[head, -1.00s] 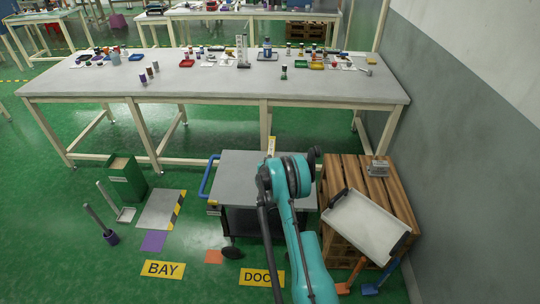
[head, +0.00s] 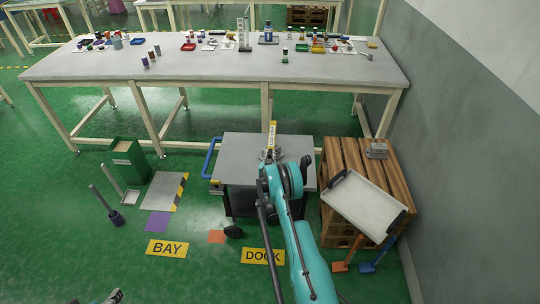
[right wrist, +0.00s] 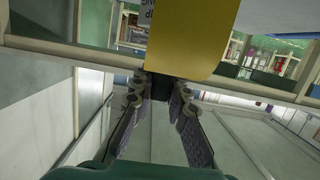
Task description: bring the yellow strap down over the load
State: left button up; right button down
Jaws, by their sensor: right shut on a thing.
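The yellow strap (head: 272,132) stands upright over the far part of a grey-topped cart (head: 240,147) in the head view. It fills the top middle of the right wrist view (right wrist: 190,40), with some lettering on a pale part. My right gripper (head: 271,154) is at the strap's lower end; in the right wrist view its fingers (right wrist: 163,88) close together on a dark piece at the strap's edge. My right arm hides part of the cart top, and I cannot make out a separate load. A piece of my left gripper (head: 114,296) shows at the bottom left edge; its fingers are unclear.
A wooden crate (head: 368,160) with a tilted white tray (head: 362,205) stands right of the cart, near the wall. A long workbench (head: 200,68) with small items is behind. A green bin (head: 128,160) stands left. Floor signs BAY (head: 167,249) and DOCK (head: 262,256) lie in front.

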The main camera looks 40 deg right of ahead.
jog(key=c, duration=1.5)
grip_release()
jog(key=shift+f, duration=0.2)
jog(key=shift+r, duration=0.1)
notch_tip(320, 180, up, 10)
jog(key=shift+f, duration=0.1)
